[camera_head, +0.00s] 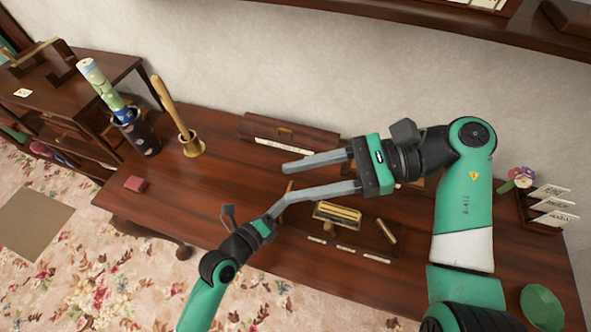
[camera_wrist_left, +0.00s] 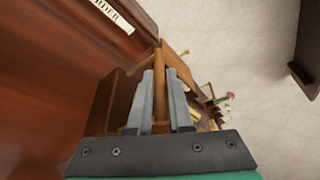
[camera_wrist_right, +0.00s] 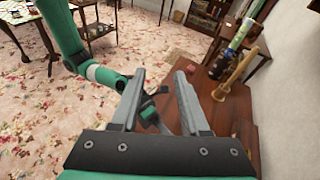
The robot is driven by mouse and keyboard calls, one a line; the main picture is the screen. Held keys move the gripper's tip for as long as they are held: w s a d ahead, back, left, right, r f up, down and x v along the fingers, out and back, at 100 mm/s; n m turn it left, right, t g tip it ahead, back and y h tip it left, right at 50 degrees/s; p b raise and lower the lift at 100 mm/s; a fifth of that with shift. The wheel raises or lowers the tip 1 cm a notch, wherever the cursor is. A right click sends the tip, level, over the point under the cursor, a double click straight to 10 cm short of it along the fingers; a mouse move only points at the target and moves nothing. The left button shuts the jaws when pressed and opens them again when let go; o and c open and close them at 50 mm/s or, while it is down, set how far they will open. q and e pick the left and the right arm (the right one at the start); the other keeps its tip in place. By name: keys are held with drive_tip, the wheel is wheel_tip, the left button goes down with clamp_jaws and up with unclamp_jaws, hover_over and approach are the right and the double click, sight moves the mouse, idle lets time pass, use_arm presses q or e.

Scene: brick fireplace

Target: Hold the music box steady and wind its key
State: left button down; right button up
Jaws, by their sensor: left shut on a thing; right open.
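The music box, dark wood with a brass mechanism (camera_head: 338,213), sits on the table below my right gripper, partly hidden by it. My left gripper (camera_head: 281,205) reaches its left side. In the left wrist view its fingers (camera_wrist_left: 160,78) are shut on an upright brown wooden edge, seemingly part of the box. My right gripper (camera_head: 283,182) is open and empty above the box and pointing left; in the right wrist view its fingers (camera_wrist_right: 160,76) stand apart. A small brass-coloured bar (camera_head: 387,231) lies right of the mechanism; I cannot tell whether it is the key.
A long dark case (camera_head: 290,137) with a label is at the back of the table (camera_head: 215,185). A card rack (camera_head: 540,213) and green dish (camera_head: 541,306) are right.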

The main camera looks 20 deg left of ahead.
drive_tip(key=shift+s+a+r+g+y, duration=0.2)
drive_tip(key=shift+s+r+g, duration=0.15)
drive_tip(key=shift+r, duration=0.25)
drive_tip(key=shift+s+a+r+g+y, duration=0.1)
drive_tip(key=shift+s+a+r+g, duration=0.2)
drive_tip(key=shift+r, duration=0.3)
drive_tip(key=shift+w+d, duration=0.1)
